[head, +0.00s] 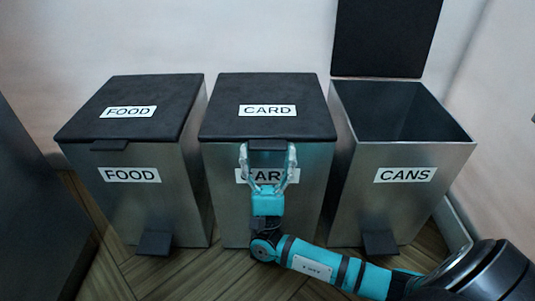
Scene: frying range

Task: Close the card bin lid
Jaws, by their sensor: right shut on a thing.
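The card bin (222,190) is the middle one of three metal bins. Its black lid (268,115), labelled CARD, lies flat over the top. A small black tab (268,145) sticks out from the lid's front edge. My right gripper (268,152) reaches up from below in front of the bin, with its fingers on either side of the tab, shut on it. The gripper partly covers the CARD label on the bin's front and hides the lower front. My left gripper is not in view.
The food bin (140,205) stands on the left with its lid (130,95) down. The cans bin (402,205) on the right is open, its lid (385,35) upright against the wall. A dark panel (35,215) stands at far left. Wooden floor (180,275) lies in front.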

